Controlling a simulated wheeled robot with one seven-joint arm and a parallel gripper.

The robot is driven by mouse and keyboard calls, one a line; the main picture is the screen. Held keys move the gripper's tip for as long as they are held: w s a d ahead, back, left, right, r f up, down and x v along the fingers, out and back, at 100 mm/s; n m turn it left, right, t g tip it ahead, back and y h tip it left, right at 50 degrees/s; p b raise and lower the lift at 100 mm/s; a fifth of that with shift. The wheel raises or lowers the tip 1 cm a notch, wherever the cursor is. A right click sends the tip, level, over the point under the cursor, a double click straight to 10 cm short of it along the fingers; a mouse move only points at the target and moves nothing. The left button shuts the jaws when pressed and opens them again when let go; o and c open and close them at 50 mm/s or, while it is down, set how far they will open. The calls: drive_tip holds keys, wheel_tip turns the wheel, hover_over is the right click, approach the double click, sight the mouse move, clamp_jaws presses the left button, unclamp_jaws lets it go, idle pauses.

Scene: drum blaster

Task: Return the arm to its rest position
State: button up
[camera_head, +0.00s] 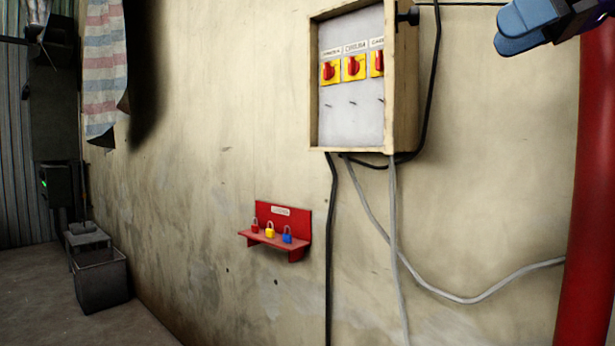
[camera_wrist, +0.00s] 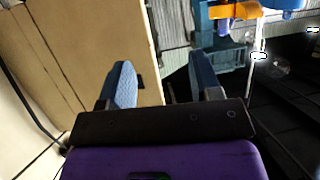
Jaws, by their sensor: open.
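My gripper (camera_wrist: 160,85) is open and empty in the wrist view, with two blue fingers spread apart. The wooden side of the switch box (camera_wrist: 95,45) is beyond and to the left of the fingers there. In the head view the blue fingertips of my gripper (camera_head: 525,28) show at the top right, to the right of the switch box (camera_head: 403,95) and apart from it. The rest of my arm is mostly out of the head view.
The switch box has red and yellow rotary switches (camera_head: 353,68). A red shelf (camera_head: 297,222) below holds a red, a yellow and a blue padlock. Cables (camera_head: 480,298) hang along the wall. A red pipe (camera_head: 588,200) stands at right. Grey bins (camera_head: 100,280) sit far left.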

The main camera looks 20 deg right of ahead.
drive_tip(key=w+a+f+m+g+h, duration=0.1)
drive_tip(key=w+a+f+m+h, duration=0.2)
drive_tip(key=f, duration=0.5)
drive_tip(key=w+a+f+g+h, duration=0.2)
drive_tip(key=a+f, duration=0.3)
drive_tip(key=f, duration=0.4)
wheel_tip(320, 180, down, 17)
drive_tip(key=m+g+h, duration=0.2)
drive_tip(key=m+g, duration=0.1)
drive_tip(key=shift+w+a+m+h, duration=0.15)
drive_tip(key=shift+w+m+h, duration=0.1)
drive_tip(key=shift+m+h, duration=0.15)
